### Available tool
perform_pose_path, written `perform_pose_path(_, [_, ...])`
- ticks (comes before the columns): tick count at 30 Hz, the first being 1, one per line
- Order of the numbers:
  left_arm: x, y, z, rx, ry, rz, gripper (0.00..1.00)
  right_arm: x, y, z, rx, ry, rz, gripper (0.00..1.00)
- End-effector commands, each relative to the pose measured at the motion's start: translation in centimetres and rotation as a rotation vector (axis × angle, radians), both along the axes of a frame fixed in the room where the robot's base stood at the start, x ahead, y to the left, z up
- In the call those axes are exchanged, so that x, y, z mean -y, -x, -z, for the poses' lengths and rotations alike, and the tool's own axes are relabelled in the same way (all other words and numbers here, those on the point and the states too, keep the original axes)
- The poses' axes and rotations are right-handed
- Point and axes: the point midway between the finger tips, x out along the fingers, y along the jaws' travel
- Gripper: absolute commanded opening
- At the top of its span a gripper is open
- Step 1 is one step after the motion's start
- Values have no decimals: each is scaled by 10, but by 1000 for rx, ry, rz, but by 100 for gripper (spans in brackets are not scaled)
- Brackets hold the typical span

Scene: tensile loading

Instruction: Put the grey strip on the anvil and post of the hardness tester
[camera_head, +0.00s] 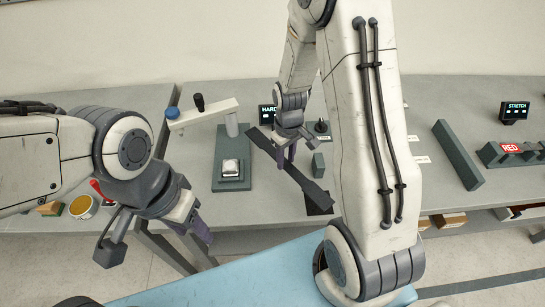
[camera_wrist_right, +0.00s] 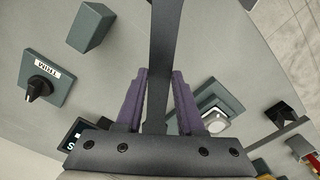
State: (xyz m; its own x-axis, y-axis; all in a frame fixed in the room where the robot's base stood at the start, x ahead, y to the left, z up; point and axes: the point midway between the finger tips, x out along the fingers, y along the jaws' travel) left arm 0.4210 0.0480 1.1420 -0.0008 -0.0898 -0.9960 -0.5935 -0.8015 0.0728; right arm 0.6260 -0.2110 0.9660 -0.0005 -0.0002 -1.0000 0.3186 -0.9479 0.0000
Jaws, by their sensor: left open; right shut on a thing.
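The grey strip (camera_head: 311,188), dark with wide ends and a narrow middle, is held at a slant above the table. My right gripper (camera_head: 287,160) is shut on its middle; in the right wrist view the strip (camera_wrist_right: 161,45) runs between the purple fingers (camera_wrist_right: 158,100). The hardness tester (camera_head: 226,143) stands left of the strip, with a white arm and a pale, shiny anvil (camera_head: 231,168) on its base. The anvil (camera_wrist_right: 215,122) also shows in the right wrist view. A short grey block (camera_head: 318,164), possibly the post, stands right of the strip. My left gripper (camera_head: 193,225) is open and empty at the front left.
A black knob on a plate (camera_head: 321,129) and a small display (camera_head: 267,115) stand behind. A long grey bar (camera_head: 458,155) and a red-labelled fixture (camera_head: 511,150) lie to the right. A round container (camera_head: 83,206) is at the left. My right arm hides part of the table.

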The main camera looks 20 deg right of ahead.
Motion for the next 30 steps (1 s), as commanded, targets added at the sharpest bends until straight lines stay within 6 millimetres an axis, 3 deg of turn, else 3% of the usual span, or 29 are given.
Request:
perform_pose_path(9, [0, 0, 4, 0, 0, 0, 50, 62, -15, -62, 7, 4, -591, 0])
perform_pose_path(18, [0, 0, 5, 0, 0, 0, 50, 88, -14, -95, 3, 3, -926, 0])
perform_pose_path(23, [0, 0, 1, 0, 0, 0, 50, 79, -15, -93, -2, -2, -972, 0])
perform_pose_path(30, [0, 0, -14, 0, 0, -1, 50, 29, -22, -65, -4, -3, -976, 0])
